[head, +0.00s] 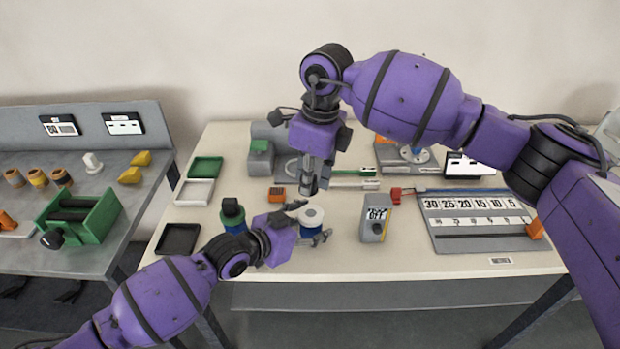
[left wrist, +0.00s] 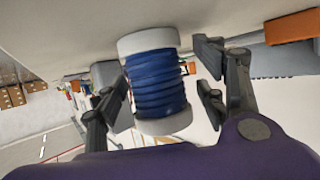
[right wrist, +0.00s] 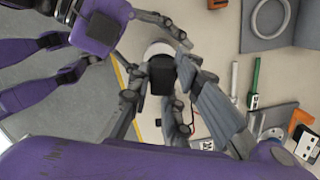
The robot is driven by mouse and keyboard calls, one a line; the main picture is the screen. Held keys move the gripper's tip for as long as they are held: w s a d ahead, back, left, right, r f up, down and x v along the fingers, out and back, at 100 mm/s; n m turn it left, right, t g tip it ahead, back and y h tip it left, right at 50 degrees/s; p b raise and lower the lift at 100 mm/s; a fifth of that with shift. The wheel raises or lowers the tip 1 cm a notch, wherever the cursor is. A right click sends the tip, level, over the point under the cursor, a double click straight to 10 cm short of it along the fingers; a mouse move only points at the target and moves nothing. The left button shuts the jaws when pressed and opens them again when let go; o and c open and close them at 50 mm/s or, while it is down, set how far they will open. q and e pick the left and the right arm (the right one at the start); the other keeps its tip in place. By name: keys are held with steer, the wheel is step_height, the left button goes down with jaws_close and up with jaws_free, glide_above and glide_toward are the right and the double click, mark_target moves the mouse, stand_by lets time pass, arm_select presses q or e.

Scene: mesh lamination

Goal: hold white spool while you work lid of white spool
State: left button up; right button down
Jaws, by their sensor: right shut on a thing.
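The white spool (head: 311,216) with blue winding stands on the table, white flange on top, in the head view. In the left wrist view the spool (left wrist: 155,85) is between the fingers of my left gripper (left wrist: 165,88), which stand apart with a visible gap on the right. My right gripper (head: 312,188) points down just above the spool's top. In the right wrist view its fingers (right wrist: 168,95) close on a dark blocky piece (right wrist: 161,77), with the spool's white round top (right wrist: 158,48) partly hidden behind it. I cannot tell whether this piece is the lid.
A grey timer-like box (head: 375,222) stands close on the right. Green (head: 205,168), white (head: 194,193) and black trays (head: 178,239) lie at the left. A number board (head: 478,220) lies right.

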arm_select(q)
steer(key=v, duration=1.2)
steer(key=shift+f, duration=0.1)
